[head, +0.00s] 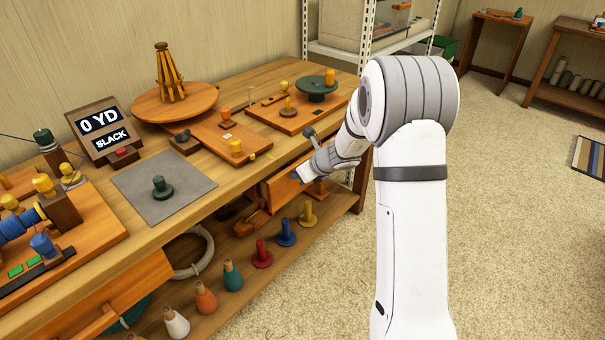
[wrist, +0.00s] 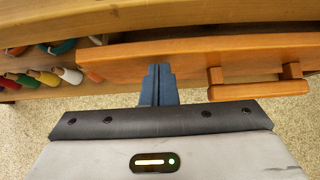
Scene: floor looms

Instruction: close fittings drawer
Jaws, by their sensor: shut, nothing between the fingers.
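A wooden drawer front (head: 282,190) shows under the right part of the workbench, partly hidden by my arm. It seems to stand out from the bench. In the wrist view the same orange-brown front (wrist: 215,58) runs across the picture, with a wooden bar handle (wrist: 258,87) on its right part. My gripper (wrist: 159,70) is shut and empty, its blue-grey fingertips at the front, left of the handle. I cannot tell whether they touch it. In the head view my gripper (head: 299,176) is at this drawer. No label is readable.
Another wooden drawer front (head: 105,297) shows under the bench at lower left. Several coloured cones and spools, such as a red spool (head: 262,256), stand on the lower shelf. A metal rack (head: 345,52) is behind my arm. The carpet (head: 510,220) at right is mostly clear.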

